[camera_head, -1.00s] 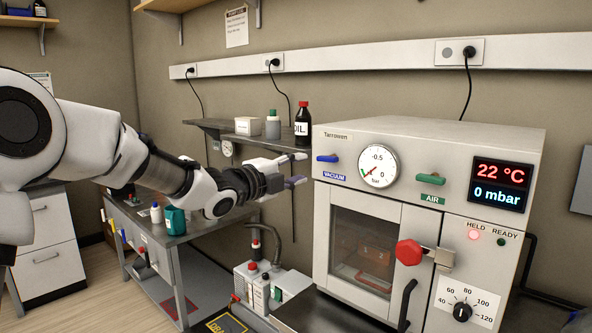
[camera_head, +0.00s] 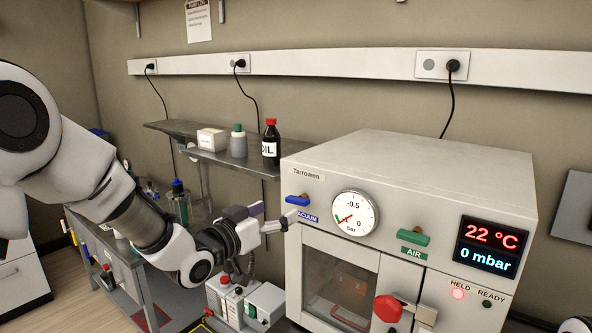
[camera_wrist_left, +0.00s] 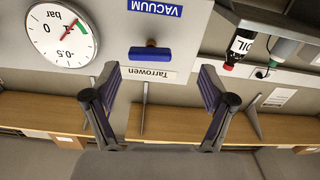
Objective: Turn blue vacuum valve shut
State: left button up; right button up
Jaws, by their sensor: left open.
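The blue vacuum valve (camera_head: 298,200) is a bar handle lying about level at the upper left of the oven front, above the VACUUM label (camera_head: 307,216). It also shows in the left wrist view (camera_wrist_left: 150,53), which is upside down. My left gripper (camera_head: 272,217) is open and empty, just left of the valve in the head view. In the left wrist view its fingers (camera_wrist_left: 158,75) stand wide apart, with the valve showing between and beyond their tips. I see no contact. My right gripper is not in view.
The white oven (camera_head: 330,175) carries a dial gauge (camera_head: 354,213), a green air valve (camera_head: 413,236), a red door knob (camera_head: 388,308) and a display (camera_head: 487,247) reading 22 °C and 0 mbar. A shelf (camera_head: 190,132) with bottles stands behind my left gripper.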

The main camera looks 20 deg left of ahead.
aim_at(294, 201)
pick_arm(q)
jog(key=p+x, duration=0.1)
jog(key=x, duration=0.3)
jog(key=p+x, duration=0.1)
jog(key=x, duration=0.2)
jog(key=shift+s+d+r+p, duration=0.1)
jog(key=shift+s+d+p, duration=0.05)
jog(key=shift+d+p, duration=0.15)
jog(key=shift+d, duration=0.15)
jog(key=shift+s+d+r, duration=0.1)
jog(key=shift+s+r, duration=0.25)
jog(key=shift+s, duration=0.1)
jog(key=shift+w+f, duration=0.1)
jog(key=shift+w, duration=0.05)
jog(key=c, duration=1.2)
jog(key=shift+o, duration=0.2)
jog(key=shift+f+m+b, duration=0.25)
jog(key=shift+m+b, duration=0.25)
jog(key=shift+b, duration=0.3)
jog(key=shift+r, duration=0.25)
jog(key=o, duration=0.9)
jog(key=shift+c, duration=0.2)
jog(key=o, duration=0.3)
jog(key=shift+w, duration=0.1)
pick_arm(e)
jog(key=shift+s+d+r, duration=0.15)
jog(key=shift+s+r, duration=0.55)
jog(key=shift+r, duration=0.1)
